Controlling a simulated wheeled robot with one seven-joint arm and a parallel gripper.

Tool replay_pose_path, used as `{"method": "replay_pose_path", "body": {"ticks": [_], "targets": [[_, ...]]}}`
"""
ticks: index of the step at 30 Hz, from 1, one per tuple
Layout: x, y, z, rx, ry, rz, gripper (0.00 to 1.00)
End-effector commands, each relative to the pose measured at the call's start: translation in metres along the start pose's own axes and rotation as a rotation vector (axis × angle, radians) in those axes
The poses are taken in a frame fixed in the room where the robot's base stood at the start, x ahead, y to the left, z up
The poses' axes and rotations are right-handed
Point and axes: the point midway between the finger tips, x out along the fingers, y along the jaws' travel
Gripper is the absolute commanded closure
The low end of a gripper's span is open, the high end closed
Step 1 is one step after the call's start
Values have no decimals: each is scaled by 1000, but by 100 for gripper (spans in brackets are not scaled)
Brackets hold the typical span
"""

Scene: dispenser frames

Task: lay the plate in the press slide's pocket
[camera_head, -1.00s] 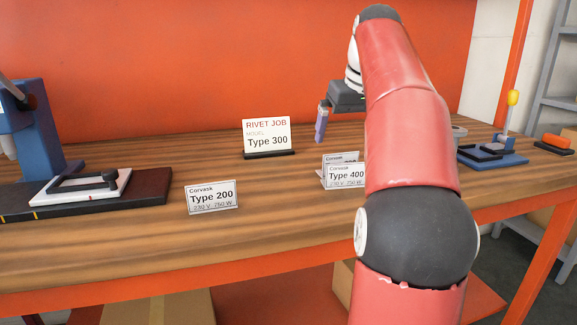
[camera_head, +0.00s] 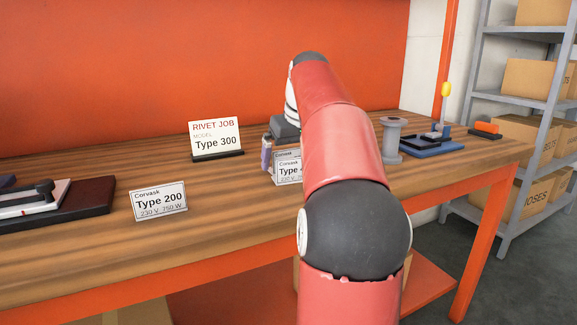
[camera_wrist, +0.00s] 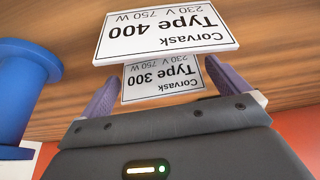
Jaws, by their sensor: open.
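The Type 300 plate (camera_wrist: 160,80) stands between the fingers of my open gripper (camera_wrist: 162,72) in the wrist view; I cannot tell whether they touch it. The Type 400 plate (camera_wrist: 165,32) stands just beyond it, apart from the fingers. In the head view the Type 400 plate (camera_head: 289,172) hides most of the Type 300 plate (camera_head: 286,155), and one finger of my gripper (camera_head: 267,153) shows beside them. The press slide (camera_head: 28,204), with a black frame and knob, is at the left edge, partly cut off; its pocket is unclear.
The Type 200 plate (camera_head: 159,202) stands at the bench's front left. The RIVET JOB card (camera_head: 215,138) reads Type 300. A grey spool (camera_head: 391,138) and a blue fixture (camera_head: 430,146) stand right of my arm. Bare wood (camera_head: 235,195) lies between the plates.

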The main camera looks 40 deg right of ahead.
Motion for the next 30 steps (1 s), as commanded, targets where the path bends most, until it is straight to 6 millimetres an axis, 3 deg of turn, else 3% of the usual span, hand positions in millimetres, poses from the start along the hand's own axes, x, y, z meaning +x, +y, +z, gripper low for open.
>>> {"method": "replay_pose_path", "body": {"ticks": [2,12,23,30], "targets": [[0,0,0,0,0,0,0],[-1,0,0,0,0,0,44],[-4,-1,-2,0,0,0,45],[-18,-6,-7,0,0,0,45]]}}
